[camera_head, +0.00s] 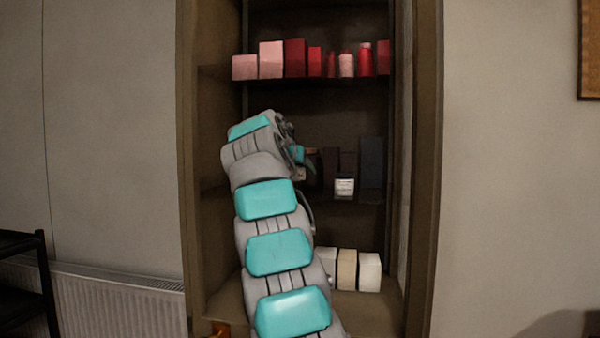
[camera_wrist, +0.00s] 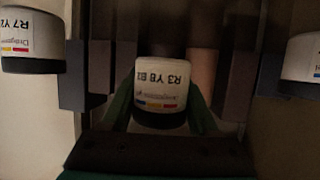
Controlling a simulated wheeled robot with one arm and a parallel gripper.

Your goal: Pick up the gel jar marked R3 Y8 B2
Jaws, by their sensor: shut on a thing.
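The gel jar marked R3 Y8 B2 (camera_wrist: 163,85) is in the middle of the wrist view. Its white label reads upside down, its last character is hard to make out, and it has red, yellow and blue marks. My gripper (camera_wrist: 160,100) is shut on this jar, with one green finger on each side. In the head view my gripper (camera_head: 301,158) reaches into the middle shelf of the cabinet, and my arm hides much of that shelf. Whether the jar touches the shelf cannot be told.
A jar marked R7 Y2 (camera_wrist: 32,38) is at the left in the wrist view, and another jar (camera_wrist: 303,62) is cut off at the right. A labelled jar (camera_head: 344,188) stands right of my gripper. Dark boxes (camera_head: 371,165) stand behind. Red and pink items (camera_head: 294,58) fill the upper shelf.

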